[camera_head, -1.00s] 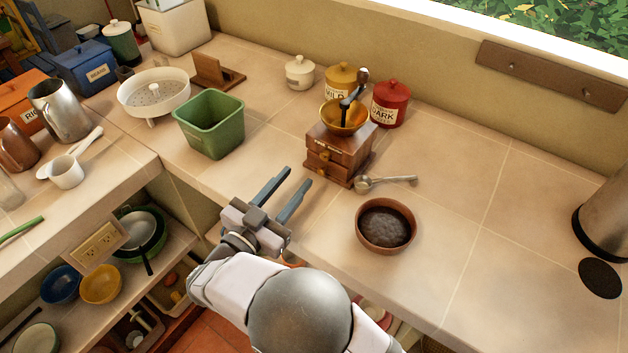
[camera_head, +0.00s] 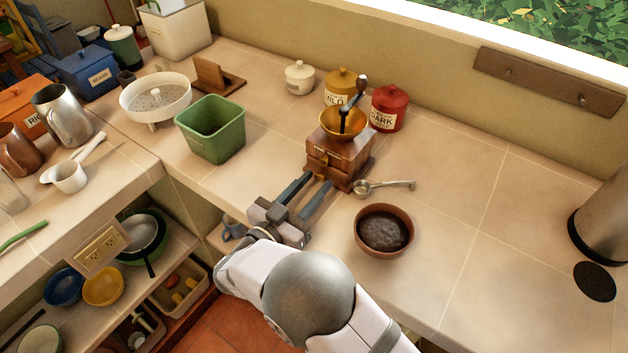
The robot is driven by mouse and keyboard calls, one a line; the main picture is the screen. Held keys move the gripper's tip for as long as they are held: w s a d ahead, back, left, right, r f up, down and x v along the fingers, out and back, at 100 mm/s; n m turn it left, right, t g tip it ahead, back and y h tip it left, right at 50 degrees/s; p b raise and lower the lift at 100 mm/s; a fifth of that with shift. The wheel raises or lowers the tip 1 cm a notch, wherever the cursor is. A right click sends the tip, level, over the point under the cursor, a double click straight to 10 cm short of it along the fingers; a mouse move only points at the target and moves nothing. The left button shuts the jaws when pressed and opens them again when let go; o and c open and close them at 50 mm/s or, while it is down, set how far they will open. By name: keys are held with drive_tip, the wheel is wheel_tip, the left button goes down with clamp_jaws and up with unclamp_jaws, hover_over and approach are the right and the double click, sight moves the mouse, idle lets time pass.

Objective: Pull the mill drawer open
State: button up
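The wooden coffee mill (camera_head: 347,156) stands on the tiled counter, with a brass bowl (camera_head: 343,123) and a dark crank on top. Its drawer (camera_head: 318,163) is low on the front face, toward my gripper, and looks closed. My gripper (camera_head: 317,181) is open, its two blue-grey fingers pointing at the drawer front. The fingertips are close to the drawer, with a gap between them. Whether they touch it or straddle the drawer's small knob I cannot tell. Nothing is visible between the fingers.
A metal scoop (camera_head: 385,187) lies right of the mill, near a brown bowl of dark grounds (camera_head: 384,230). Red (camera_head: 388,107) and yellow (camera_head: 340,86) canisters stand behind the mill. A green bin (camera_head: 210,130) is to the left. The counter between bin and mill is clear.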

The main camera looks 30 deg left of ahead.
drive_tip(key=shift+w, duration=0.35)
drive_tip(key=shift+c, duration=0.6)
clamp_jaws()
drive_tip(key=s, duration=0.6)
drive_tip(key=shift+s, duration=0.35)
drive_tip(key=shift+o, duration=0.6)
unclamp_jaws()
